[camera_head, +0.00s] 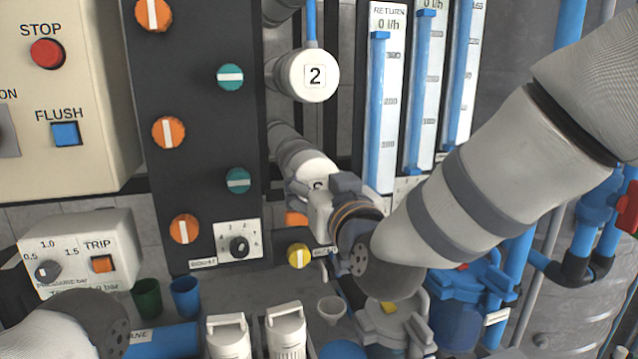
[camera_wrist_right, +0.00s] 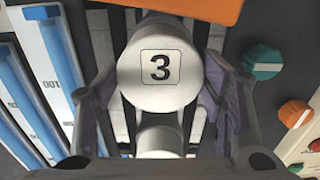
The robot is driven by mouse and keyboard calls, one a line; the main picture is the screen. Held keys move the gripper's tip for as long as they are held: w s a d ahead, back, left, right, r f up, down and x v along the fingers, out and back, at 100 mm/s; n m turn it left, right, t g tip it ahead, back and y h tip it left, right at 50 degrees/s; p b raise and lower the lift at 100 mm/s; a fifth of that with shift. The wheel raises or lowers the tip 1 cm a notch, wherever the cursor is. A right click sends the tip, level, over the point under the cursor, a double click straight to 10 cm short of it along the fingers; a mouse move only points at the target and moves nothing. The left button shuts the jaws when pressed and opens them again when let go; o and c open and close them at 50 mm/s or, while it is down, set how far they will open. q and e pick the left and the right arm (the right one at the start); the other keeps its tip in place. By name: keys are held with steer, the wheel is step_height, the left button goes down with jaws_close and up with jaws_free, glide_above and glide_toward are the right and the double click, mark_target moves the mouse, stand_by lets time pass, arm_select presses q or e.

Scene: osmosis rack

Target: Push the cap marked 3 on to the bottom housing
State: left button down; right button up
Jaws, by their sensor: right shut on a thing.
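The white cap marked 3 (camera_head: 307,167) is in the middle of the head view, its label mostly hidden by my right gripper. In the right wrist view the cap (camera_wrist_right: 160,88) faces the camera with its 3 upright. My right gripper (camera_head: 330,194) is shut on it, a finger on each side in the wrist view. The bottom housing (camera_head: 287,143) is a grey-white tube directly behind the cap and roughly in line with it. Whether cap and housing touch or a gap remains, I cannot tell. My left arm shows at lower left, its gripper out of frame.
The cap marked 2 (camera_head: 309,76) is on the tube above. The dark knob panel (camera_head: 205,110) stands left, blue flow meters (camera_head: 385,110) right. A yellow knob (camera_head: 299,256) is just below my gripper. Cups, a funnel (camera_head: 331,309) and white canisters (camera_head: 287,327) stand below.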

steer(key=shift+w+a, duration=0.15)
steer(key=shift+w, duration=0.35)
steer(key=o, duration=1.2)
steer(key=shift+o, duration=0.2)
